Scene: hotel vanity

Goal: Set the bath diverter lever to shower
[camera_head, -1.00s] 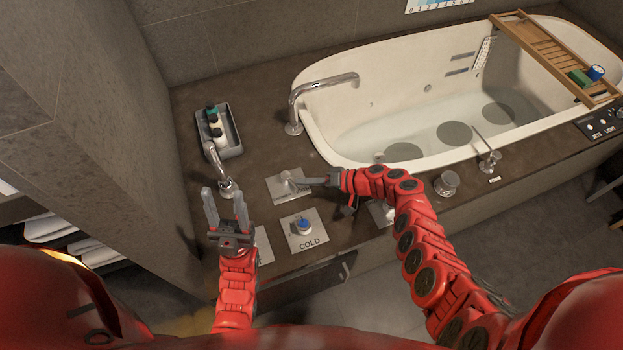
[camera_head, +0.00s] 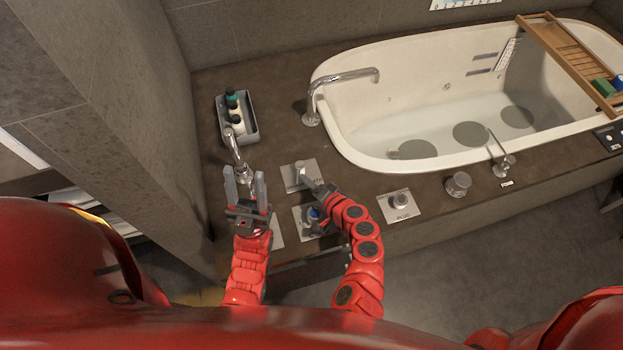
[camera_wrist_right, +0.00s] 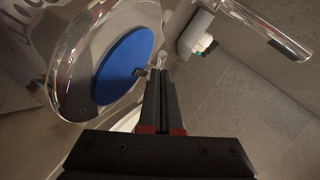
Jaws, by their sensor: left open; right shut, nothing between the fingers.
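The chrome diverter lever (camera_head: 301,172) stands on a square plate on the dark deck; letters ending in "ATH" show to its right. The direction it points is too small to tell. My right gripper (camera_head: 311,182) is shut and empty, its tips close to the lever's lower right; I cannot tell whether they touch. In the right wrist view its shut fingers (camera_wrist_right: 165,90) point at a small chrome piece (camera_wrist_right: 161,59), probably the lever. My left gripper (camera_head: 245,176) is open and empty, left of the plate, in front of a chrome spout (camera_head: 234,146).
The blue-capped cold knob (camera_head: 313,213) is partly hidden under my right arm and looms large in the right wrist view (camera_wrist_right: 124,64). The plug knob (camera_head: 399,200) and another chrome knob (camera_head: 458,184) stand right. A bottle tray (camera_head: 251,127) and the tub (camera_head: 345,150) lie beyond.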

